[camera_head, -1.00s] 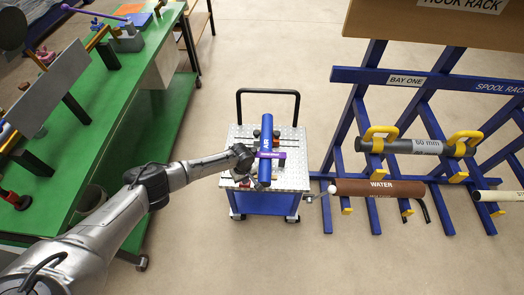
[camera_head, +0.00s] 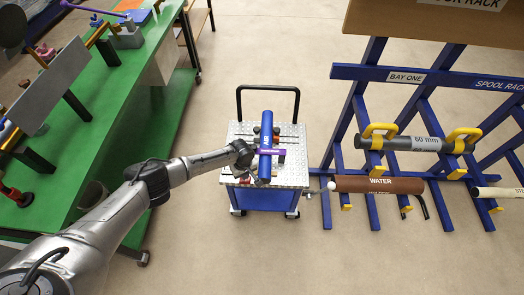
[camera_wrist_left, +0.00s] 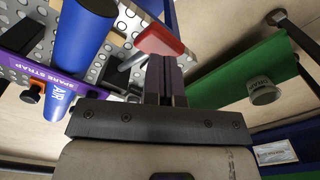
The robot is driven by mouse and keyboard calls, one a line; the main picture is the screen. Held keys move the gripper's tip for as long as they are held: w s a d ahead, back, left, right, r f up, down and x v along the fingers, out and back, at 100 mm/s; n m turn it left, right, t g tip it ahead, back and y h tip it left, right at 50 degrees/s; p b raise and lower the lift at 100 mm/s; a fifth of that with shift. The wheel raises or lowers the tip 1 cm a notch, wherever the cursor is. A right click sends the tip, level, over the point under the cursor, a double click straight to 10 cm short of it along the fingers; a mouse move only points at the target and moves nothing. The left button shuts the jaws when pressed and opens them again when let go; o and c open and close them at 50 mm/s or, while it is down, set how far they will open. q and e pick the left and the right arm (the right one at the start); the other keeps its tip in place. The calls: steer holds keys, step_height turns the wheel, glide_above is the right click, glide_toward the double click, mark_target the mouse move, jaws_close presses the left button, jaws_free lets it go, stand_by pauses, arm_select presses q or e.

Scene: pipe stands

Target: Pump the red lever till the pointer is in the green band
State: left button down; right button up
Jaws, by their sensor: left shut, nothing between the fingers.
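A lever with a red handle (camera_wrist_left: 160,40) and a grey rod shows in the left wrist view, over a perforated metal plate. My left gripper (camera_wrist_left: 166,62) is shut and empty, its fingertips close by the red handle; I cannot tell whether they touch it. In the head view my left gripper (camera_head: 260,181) is over the front of the cart (camera_head: 292,167), near the blue pipe's near end, and its own arm hides most of the lever. No pointer or green band can be made out. My right gripper is in neither current view.
The blue pipe (camera_head: 266,130) lies on the cart with a purple strap (camera_head: 277,153). A green bench (camera_head: 107,108) runs along the left. On the right a blue rack (camera_head: 362,76) holds grey, brown and cream pipes. Floor between bench and cart is clear.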

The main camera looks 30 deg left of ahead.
mark_target(245, 182)
arm_select(q)
steer(key=shift+f+b, duration=2.45)
steer(key=shift+f, duration=1.2)
step_height(245, 182, up, 3)
steer(key=p, duration=0.3)
steer(key=shift+p, duration=0.3)
step_height(245, 182, up, 4)
steer(key=p, duration=0.4)
steer(key=shift+r+p, duration=0.25)
steer(key=shift+p, duration=0.15)
steer(key=shift+f, duration=0.15)
